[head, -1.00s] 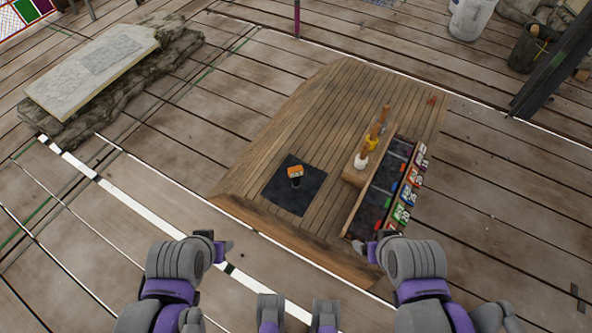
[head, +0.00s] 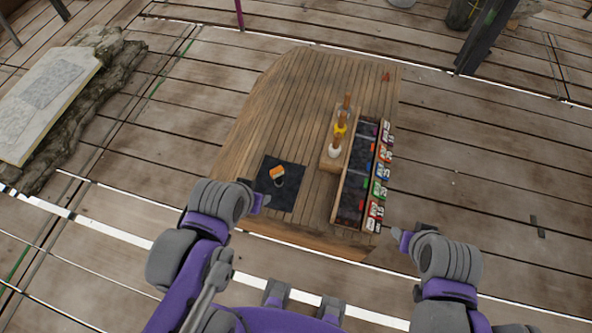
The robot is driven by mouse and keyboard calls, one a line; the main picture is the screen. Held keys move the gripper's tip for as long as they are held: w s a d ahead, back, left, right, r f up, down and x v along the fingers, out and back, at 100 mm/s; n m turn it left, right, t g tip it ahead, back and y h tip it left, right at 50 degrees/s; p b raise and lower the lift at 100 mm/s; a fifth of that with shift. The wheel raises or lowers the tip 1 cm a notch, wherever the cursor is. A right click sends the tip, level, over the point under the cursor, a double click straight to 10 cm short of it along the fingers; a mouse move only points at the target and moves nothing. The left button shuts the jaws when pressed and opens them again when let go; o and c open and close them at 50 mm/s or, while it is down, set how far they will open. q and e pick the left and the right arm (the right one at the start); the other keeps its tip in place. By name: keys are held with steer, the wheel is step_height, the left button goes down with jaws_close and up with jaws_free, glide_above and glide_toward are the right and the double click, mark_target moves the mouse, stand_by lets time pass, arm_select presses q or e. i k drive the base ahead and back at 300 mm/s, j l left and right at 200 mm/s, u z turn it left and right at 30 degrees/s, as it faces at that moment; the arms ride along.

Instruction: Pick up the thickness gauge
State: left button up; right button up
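What looks like the thickness gauge (head: 277,174), a small orange-topped device with a dark lower part, stands on a black square mat (head: 289,199) on the wooden table. My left gripper (head: 262,200) is at the mat's left edge, a little left of and below the device in the picture; its fingers are too small and overlapped to tell whether they are open. My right gripper (head: 396,236) is right of the table's front corner, apart from everything on it; its opening cannot be made out either.
The wooden table (head: 290,110) also holds a long tray (head: 338,198) with dark compartments and colored labels, and a block (head: 327,160) with several wooden-handled tools. A stone slab (head: 45,100) lies at the left on the plank floor. The table's far part is mostly clear.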

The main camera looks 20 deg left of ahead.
mark_target(276, 173)
steer(key=j+z, duration=0.3)
steer(key=j, duration=0.2)
steer(key=j+z, duration=0.3)
steer(key=j, duration=0.8)
steer(key=k+j+z, duration=0.1)
steer(key=j, duration=1)
steer(key=k+z, duration=0.05)
